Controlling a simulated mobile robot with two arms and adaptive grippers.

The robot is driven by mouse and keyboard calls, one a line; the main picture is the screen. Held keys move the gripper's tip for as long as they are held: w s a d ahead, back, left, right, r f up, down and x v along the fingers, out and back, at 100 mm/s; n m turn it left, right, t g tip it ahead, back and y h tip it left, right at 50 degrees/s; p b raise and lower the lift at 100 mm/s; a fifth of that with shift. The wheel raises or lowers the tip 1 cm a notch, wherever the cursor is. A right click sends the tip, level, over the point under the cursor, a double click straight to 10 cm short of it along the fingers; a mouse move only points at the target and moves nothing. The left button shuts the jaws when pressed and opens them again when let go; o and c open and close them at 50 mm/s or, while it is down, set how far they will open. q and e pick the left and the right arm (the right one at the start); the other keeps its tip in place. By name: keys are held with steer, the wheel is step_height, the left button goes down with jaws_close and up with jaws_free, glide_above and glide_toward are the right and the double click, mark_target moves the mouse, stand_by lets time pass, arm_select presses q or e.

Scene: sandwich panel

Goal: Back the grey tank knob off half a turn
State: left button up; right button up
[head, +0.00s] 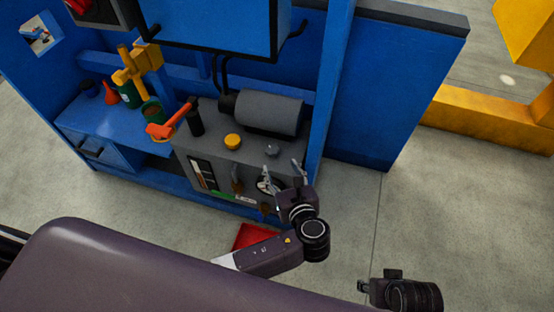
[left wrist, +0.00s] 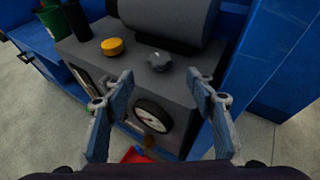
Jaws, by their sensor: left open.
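The grey knob (head: 271,151) sits on top of the grey tank unit (head: 215,155), near its right front corner. In the left wrist view the grey knob (left wrist: 158,61) is lobed and stands upright between and beyond my fingertips. My left gripper (head: 283,172) is open and empty in front of the unit, apart from the knob. In the left wrist view its fingers (left wrist: 159,85) are spread wide, with the knob and a round dial gauge (left wrist: 152,114) showing between them. Part of my right arm's end (head: 400,292) shows at the lower right; its fingers are not clear.
A yellow knob (head: 232,141) and a black upright post (head: 195,118) stand left of the grey knob. A dark cylinder (head: 268,112) lies behind it. A blue post (head: 325,100) rises close on the right. A red object (head: 255,236) lies on the floor below.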

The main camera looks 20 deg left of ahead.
arm_select(q)
steer(key=v, duration=0.2)
steer(key=shift+s+d+r, duration=0.1)
steer(key=shift+s, duration=0.1)
steer(key=shift+o, duration=0.3)
